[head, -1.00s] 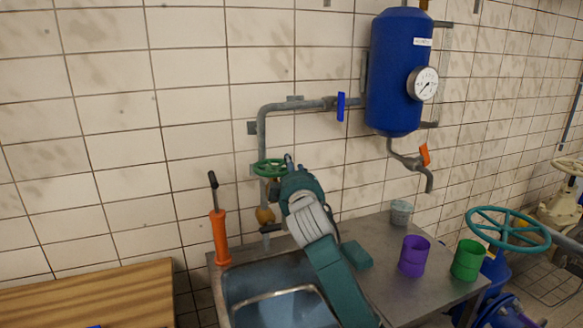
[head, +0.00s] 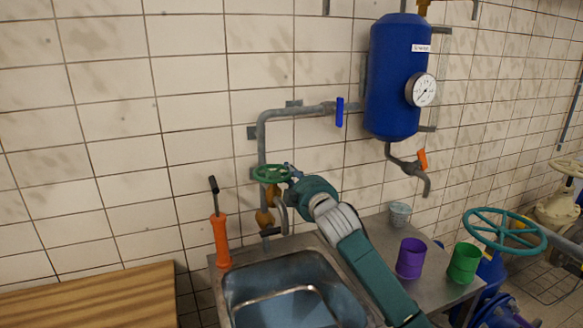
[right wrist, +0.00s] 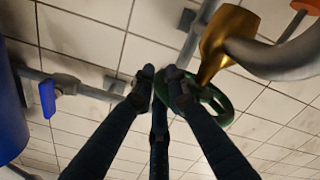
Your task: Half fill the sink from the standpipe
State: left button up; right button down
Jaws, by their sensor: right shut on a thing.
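The standpipe's green handwheel (head: 272,173) sits above its brass valve body (head: 265,217), against the tiled wall. My right gripper (head: 287,172) is at the wheel's right side, shut on its rim. In the right wrist view, the fingers (right wrist: 160,84) close around the green rim (right wrist: 217,103), beside the brass body (right wrist: 226,35). The metal sink (head: 225,305) lies below the standpipe. A pale blue patch shows on its floor; I cannot tell whether it is water or reflection. I see no clear stream from the spout. My left gripper is out of view.
An orange-handled tool (head: 220,237) stands at the sink's left back corner. A purple cup (head: 411,258), a green cup (head: 464,263) and a grey cup (head: 400,213) stand on the counter. A blue tank (head: 396,78) with an orange-levered tap (head: 422,160) hangs above.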

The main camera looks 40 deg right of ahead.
jog(key=shift+w+d+n+t+y+p, duration=0.15)
jog(key=shift+n+y+p, duration=0.2)
jog(key=shift+y, duration=0.3)
jog(key=shift+w+n+t+y+p, duration=0.1)
jog(key=shift+w+n+t+y, duration=0.05)
jog(key=shift+n+y, duration=0.4)
jog(key=c, duration=1.8)
grip_release()
jog(key=shift+o, duration=0.2)
jog(key=shift+s, duration=0.1)
jog(key=shift+s+f, duration=0.1)
jog(key=shift+s, duration=0.15)
jog(key=s+a, duration=0.1)
jog(key=s, duration=1)
jog(key=shift+s+a, duration=0.1)
